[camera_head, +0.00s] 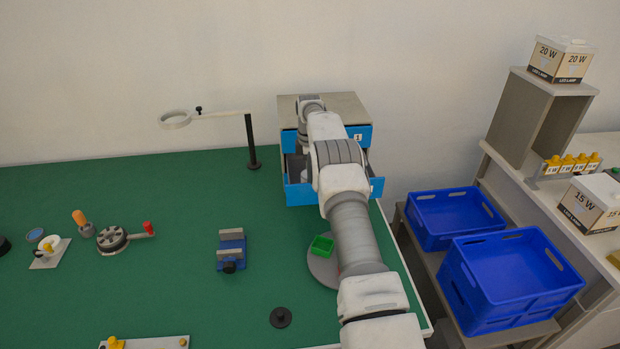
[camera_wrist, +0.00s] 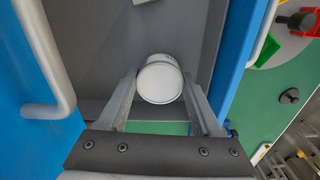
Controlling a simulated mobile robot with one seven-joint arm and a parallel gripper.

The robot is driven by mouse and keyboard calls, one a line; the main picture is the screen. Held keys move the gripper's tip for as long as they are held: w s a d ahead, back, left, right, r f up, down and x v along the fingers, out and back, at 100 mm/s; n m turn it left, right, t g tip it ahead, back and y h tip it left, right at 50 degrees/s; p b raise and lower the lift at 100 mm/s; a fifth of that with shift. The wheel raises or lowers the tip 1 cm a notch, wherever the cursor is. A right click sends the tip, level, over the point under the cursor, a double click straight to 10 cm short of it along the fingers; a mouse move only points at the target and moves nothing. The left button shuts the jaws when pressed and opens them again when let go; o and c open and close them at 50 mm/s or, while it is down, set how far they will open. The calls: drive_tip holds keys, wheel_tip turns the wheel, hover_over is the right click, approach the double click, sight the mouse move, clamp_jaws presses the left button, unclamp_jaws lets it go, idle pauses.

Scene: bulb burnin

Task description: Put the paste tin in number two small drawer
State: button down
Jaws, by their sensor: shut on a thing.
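The paste tin (camera_wrist: 160,80) is a small white round tin, seen end-on in the wrist view. My gripper (camera_wrist: 160,88) is shut on it, one finger on each side. Tin and fingers are over the grey inside of an open drawer (camera_wrist: 112,60), between two blue fronts. In the head view the open drawer (camera_head: 300,194) has a blue front and sits below the drawer labelled 1 (camera_head: 358,137). Its own number is hidden, and my arm covers the tin and most of the drawer there. I cannot tell whether the tin touches the drawer floor.
The grey-topped cabinet (camera_head: 345,105) stands at the back right of the green table (camera_head: 180,215). A lamp stand (camera_head: 250,140) is left of it. Blue crates (camera_head: 510,275) stand to the right.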

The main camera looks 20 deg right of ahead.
drive_tip(key=shift+f, duration=0.8)
drive_tip(key=shift+f, duration=0.1)
drive_tip(key=shift+c, duration=0.3)
unclamp_jaws()
drive_tip(key=shift+f, duration=0.1)
